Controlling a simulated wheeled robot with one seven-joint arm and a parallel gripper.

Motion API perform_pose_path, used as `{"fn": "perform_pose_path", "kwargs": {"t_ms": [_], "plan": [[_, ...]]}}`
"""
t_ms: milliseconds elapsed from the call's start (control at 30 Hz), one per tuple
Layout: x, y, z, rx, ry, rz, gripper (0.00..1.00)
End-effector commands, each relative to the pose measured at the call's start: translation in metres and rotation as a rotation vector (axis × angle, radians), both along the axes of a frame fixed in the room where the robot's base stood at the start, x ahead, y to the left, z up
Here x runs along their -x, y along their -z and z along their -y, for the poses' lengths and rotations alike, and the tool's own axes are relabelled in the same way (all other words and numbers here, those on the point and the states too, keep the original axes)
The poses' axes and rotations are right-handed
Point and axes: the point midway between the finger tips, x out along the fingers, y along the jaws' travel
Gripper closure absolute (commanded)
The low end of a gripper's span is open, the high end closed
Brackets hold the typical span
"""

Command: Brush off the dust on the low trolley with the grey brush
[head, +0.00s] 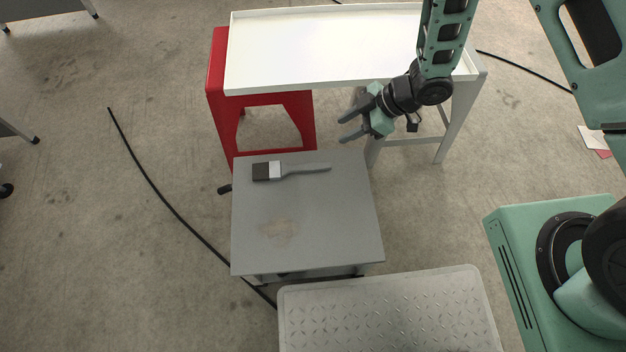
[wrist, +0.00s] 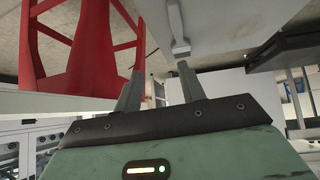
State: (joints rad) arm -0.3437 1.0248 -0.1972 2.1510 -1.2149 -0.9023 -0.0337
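The low grey trolley (head: 340,215) stands in the middle of the head view. A tan dust patch (head: 280,231) lies on its top, left of centre towards the near edge. The grey brush (head: 300,169) lies flat near the trolley's far edge, its dark bristles to the left and its handle pointing right. Its handle (wrist: 178,28) also appears in the wrist view, beyond the fingertips. My gripper (head: 343,128) is open and empty, above and beyond the handle end. Its two separated fingers also show in the wrist view (wrist: 160,68).
A white tray-topped table (head: 320,50) and a red stool-like stand (head: 217,95) stand behind the trolley. A grey treadplate platform (head: 390,315) is in front of it. Black cable (head: 165,200) runs along the floor at left. The trolley top is otherwise clear.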

Motion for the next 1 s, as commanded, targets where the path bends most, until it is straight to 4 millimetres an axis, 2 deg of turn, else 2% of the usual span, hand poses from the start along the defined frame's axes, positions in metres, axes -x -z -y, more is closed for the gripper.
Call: {"fn": "perform_pose_path", "kwargs": {"t_ms": [33, 133, 367, 800, 1000], "plan": [[0.007, 0.027, 0.004, -0.019, -0.03, -0.018, 0.6], [0.017, 0.042, 0.007, -0.053, -0.073, -0.042, 0.6], [0.023, 0.056, 0.001, -0.074, -0.1, -0.055, 0.6], [0.023, 0.099, -0.042, -0.073, -0.099, -0.054, 0.6], [0.023, 0.109, -0.056, -0.073, -0.096, -0.056, 0.6]]}}
